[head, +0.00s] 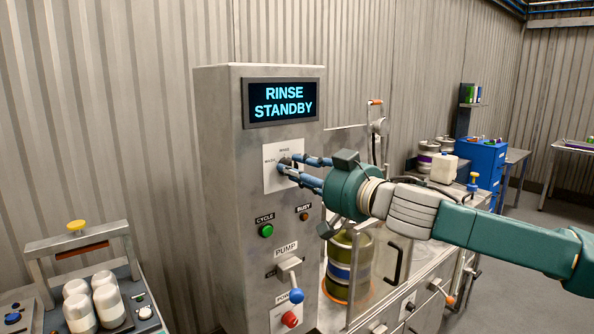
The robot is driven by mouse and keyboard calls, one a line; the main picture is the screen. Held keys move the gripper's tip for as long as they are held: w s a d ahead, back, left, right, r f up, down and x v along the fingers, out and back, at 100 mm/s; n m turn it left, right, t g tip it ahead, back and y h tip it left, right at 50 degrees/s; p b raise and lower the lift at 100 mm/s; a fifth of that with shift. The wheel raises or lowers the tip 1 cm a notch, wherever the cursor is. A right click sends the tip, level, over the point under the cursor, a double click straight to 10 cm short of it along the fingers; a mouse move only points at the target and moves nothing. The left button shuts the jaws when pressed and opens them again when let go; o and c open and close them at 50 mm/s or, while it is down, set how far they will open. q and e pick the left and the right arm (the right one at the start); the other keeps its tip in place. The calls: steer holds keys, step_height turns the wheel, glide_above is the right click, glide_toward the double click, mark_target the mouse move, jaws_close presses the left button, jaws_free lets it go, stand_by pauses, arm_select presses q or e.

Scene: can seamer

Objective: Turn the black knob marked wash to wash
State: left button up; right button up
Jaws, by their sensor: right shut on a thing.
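The black knob (285,161) sits on a white plate (270,180) on the front of the grey metal machine. The plate has a small label at its left that looks like "WASH" and one above the knob. The knob is mostly hidden by my fingers, so I cannot tell where it points. My right gripper (286,165) comes in from the right and is shut on the knob. The screen (283,102) above reads "RINSE STANDBY". My left gripper is not in view.
Below the knob are a green cycle button (266,231), a busy lamp (304,216), a pump lever (290,271) with a blue ball, and a red button (290,319). A green and blue keg (348,268) stands right of the panel. White bottles (108,300) stand lower left.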

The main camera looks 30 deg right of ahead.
steer(key=n+p, duration=0.1)
steer(key=n, duration=0.4)
steer(key=shift+r, duration=0.2)
steer(key=n+p, duration=0.2)
steer(key=n, duration=0.4)
steer(key=shift+n, duration=0.4)
stand_by(0.3)
steer(key=o, duration=0.9)
steer(key=shift+o, duration=1.3)
steer(key=shift+w+f, duration=0.15)
